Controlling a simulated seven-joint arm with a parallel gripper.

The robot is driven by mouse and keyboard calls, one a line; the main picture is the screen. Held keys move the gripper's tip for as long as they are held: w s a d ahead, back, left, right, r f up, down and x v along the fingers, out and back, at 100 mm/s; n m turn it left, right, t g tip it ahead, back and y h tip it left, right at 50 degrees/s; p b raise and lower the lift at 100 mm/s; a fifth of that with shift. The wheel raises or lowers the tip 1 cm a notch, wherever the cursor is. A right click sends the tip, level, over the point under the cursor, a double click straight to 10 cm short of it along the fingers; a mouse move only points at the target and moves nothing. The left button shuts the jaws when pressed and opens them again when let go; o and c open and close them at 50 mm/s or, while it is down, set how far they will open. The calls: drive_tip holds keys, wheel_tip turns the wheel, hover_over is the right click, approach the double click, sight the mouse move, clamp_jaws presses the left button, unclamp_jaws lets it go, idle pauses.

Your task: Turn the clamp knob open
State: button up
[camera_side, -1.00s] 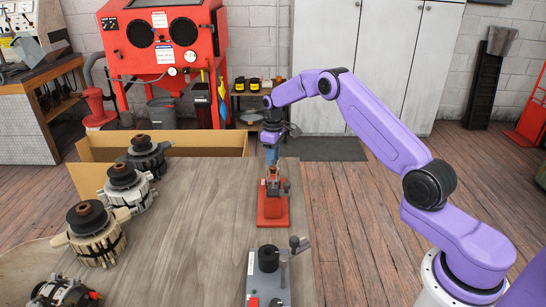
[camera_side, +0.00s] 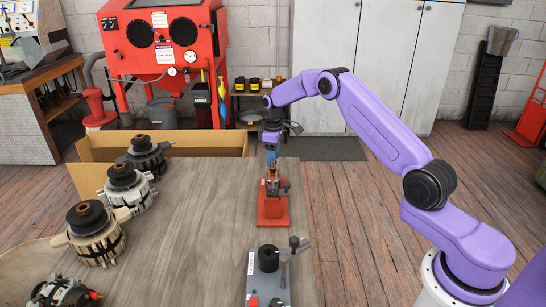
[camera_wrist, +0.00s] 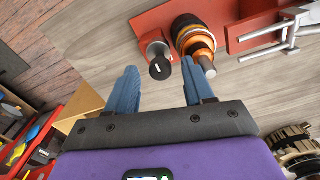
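The red clamp fixture (camera_side: 273,211) stands on the bench below my gripper (camera_side: 271,157). In the wrist view, its red base (camera_wrist: 152,22) carries a black knob (camera_wrist: 160,70) with a white mark on a metal stem. A copper-and-black cylindrical part (camera_wrist: 195,38) sits in the fixture beside the knob. My gripper (camera_wrist: 159,68) is open, with its blue fingers apart. The knob shows in the gap between the fingertips, with no visible contact; the right finger is close to the copper part. I cannot tell the exact height gap.
A grey fixture (camera_side: 253,291) with a black cylinder and lever stands nearer on the bench (camera_side: 190,230). A silver toggle lever (camera_wrist: 283,30) is on the red fixture's right. Several alternators (camera_side: 96,236) line the left side. A cardboard box (camera_side: 205,143) is behind.

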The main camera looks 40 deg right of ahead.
wheel_tip(320, 180, up, 17)
drive_tip(key=shift+r, duration=0.2)
idle(0.7)
drive_tip(key=shift+a, duration=0.1)
drive_tip(key=s+a+r+n, duration=0.1)
drive_tip(key=s+a, duration=0.2)
drive_tip(key=a, duration=0.3)
drive_tip(key=s+a+r+n, duration=0.1)
drive_tip(key=s+a+r, duration=0.1)
drive_tip(key=s+a, duration=0.35)
drive_tip(key=s+a+n, duration=0.2)
drive_tip(key=s+a, duration=0.8)
drive_tip(key=s, duration=0.5)
drive_tip(key=s+d+f+n, duration=0.1)
drive_tip(key=s+d+f, duration=0.1)
drive_tip(key=s, duration=0.9)
drive_tip(key=s+d+f+n, duration=0.1)
drive_tip(key=s+d+f, duration=0.2)
drive_tip(key=s, duration=0.9)
drive_tip(key=shift+s+d+f, duration=0.15)
drive_tip(key=shift+s+f, duration=0.05)
drive_tip(key=shift+s, duration=0.1)
